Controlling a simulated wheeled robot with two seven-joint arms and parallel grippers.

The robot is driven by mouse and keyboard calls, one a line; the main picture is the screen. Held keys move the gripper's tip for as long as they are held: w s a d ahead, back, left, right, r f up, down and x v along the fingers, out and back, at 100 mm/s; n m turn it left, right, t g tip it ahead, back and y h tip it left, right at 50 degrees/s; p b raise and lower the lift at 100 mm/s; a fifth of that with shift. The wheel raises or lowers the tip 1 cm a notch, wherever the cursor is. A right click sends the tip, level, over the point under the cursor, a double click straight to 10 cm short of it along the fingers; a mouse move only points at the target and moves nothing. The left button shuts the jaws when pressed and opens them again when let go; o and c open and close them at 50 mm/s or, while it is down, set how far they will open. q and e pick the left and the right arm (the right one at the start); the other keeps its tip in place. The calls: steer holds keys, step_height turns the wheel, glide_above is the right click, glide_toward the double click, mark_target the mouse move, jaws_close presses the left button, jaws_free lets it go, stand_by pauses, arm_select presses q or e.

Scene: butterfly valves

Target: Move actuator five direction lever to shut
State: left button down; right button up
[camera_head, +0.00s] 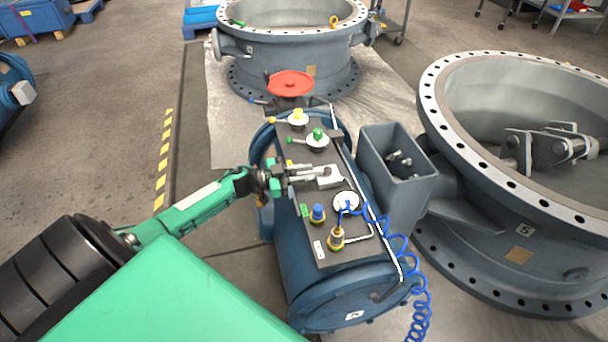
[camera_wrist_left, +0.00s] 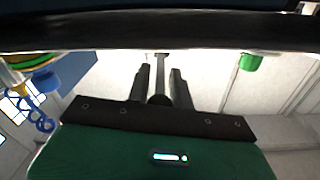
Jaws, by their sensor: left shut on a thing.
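The blue cylindrical actuator (camera_head: 335,285) stands in the middle of the head view with a dark control panel (camera_head: 322,236) on top. A grey direction lever (camera_head: 329,178) with a pale block sits mid-panel. My left gripper (camera_head: 316,174) reaches in from the left and is at this lever, its fingers shut on it. In the left wrist view, a dark lever bar (camera_wrist_left: 161,64) stands between the two fingers of the gripper (camera_wrist_left: 160,78). The fingers hide part of the lever, and I cannot read its position marking. My right gripper is not in view.
The panel has yellow (camera_head: 298,116), green (camera_head: 317,135) and blue (camera_head: 317,214) knobs close to the gripper. A blue coiled hose (camera_head: 400,246) hangs at the right. A grey open box (camera_head: 396,170) and a large flanged valve (camera_head: 520,235) stand to the right; a red handwheel (camera_head: 290,83) is behind.

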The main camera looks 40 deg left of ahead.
arm_select(q)
steer(key=c, duration=1.5)
jaws_free()
steer(key=shift+s+a, duration=0.1)
